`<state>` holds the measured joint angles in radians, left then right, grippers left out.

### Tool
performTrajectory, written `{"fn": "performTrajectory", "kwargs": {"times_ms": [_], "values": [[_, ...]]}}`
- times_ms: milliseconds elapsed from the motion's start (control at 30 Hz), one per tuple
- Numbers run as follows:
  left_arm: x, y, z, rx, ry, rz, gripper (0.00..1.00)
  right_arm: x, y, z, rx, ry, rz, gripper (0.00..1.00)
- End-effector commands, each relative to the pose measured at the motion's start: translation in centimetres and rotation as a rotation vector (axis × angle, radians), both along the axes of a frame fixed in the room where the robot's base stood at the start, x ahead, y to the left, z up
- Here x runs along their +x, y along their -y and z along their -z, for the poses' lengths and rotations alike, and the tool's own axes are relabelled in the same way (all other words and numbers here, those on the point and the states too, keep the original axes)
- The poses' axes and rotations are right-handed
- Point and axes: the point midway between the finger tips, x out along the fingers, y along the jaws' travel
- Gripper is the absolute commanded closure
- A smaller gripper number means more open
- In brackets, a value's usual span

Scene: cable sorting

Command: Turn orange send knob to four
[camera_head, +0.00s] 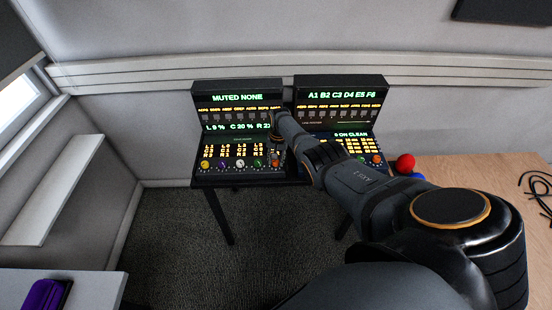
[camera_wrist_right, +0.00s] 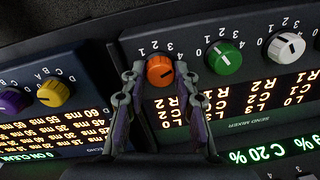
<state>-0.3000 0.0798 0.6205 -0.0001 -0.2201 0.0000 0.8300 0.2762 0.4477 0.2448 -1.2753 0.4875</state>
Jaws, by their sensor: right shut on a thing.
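The orange send knob (camera_wrist_right: 159,70) is at the end of a knob row on the SEND MIXER panel (camera_wrist_right: 238,103), which appears upside down in the right wrist view. Its face has a dark pointer line; I cannot tell exactly which number it points to. My right gripper (camera_wrist_right: 160,74) has a finger on each side of the knob and is shut on it. In the head view, the right gripper (camera_head: 277,146) reaches down to the right end of the left console (camera_head: 233,171). My left gripper is not in view.
A green knob (camera_wrist_right: 224,58) and a white knob (camera_wrist_right: 286,47) sit close beside the orange one. The ECHO panel next to it has yellow (camera_wrist_right: 53,93) and purple knobs (camera_wrist_right: 10,102). The right console (camera_head: 341,94) stands partly behind my right arm. A wooden table (camera_head: 475,178) is at right.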

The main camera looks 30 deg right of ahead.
Motion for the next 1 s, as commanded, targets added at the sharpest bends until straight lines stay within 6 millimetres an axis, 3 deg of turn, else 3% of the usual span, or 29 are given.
{"fn": "performTrajectory", "kwargs": {"times_ms": [733, 767, 900, 1000], "values": [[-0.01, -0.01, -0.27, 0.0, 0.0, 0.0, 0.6, 0.21, 0.1, -0.23, -0.002, 0.007, 0.082, 1.0], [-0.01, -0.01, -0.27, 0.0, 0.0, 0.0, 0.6, 0.21, 0.1, -0.23, -0.002, 0.007, 0.082, 0.68], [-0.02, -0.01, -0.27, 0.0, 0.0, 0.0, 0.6, 0.14, 0.07, -0.16, -0.002, 0.004, 0.081, 0.49], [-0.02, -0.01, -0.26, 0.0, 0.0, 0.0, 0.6, 0.1, 0.04, -0.11, -0.002, 0.003, 0.081, 0.47]]}}
